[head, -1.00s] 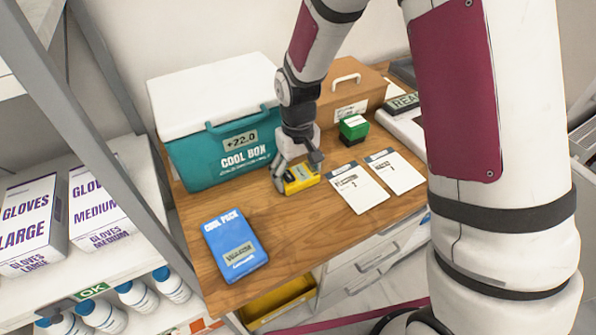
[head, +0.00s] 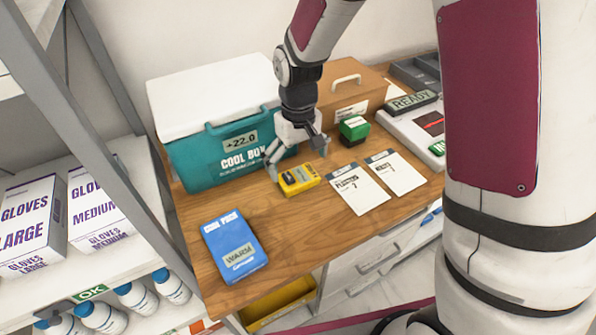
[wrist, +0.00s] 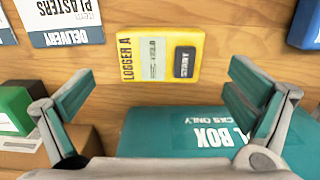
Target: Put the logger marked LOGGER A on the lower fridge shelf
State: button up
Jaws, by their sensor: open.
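The yellow logger (head: 299,179) lies flat on the wooden desk, in front of the cool box. In the wrist view the logger (wrist: 160,58) reads LOGGER A upside down or sideways, with a pale label strip and a dark START button. My gripper (head: 298,160) is open just above and behind the logger. In the wrist view its two fingers (wrist: 160,95) are spread wide apart, with the logger beyond them and nothing between them. No fridge or fridge shelf can be made out in these views.
A teal cool box (head: 190,160) with a white lid and a +22.0 display stands behind left. A blue cool pack (head: 234,246) marked WARM lies front left. Delivery cards (head: 357,188), a green stamp (head: 354,128) and a brown case (head: 345,92) are to the right. A shelf rack (head: 95,85) stands left.

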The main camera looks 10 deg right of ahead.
aim_at(298, 176)
notch_tip(298, 176, up, 8)
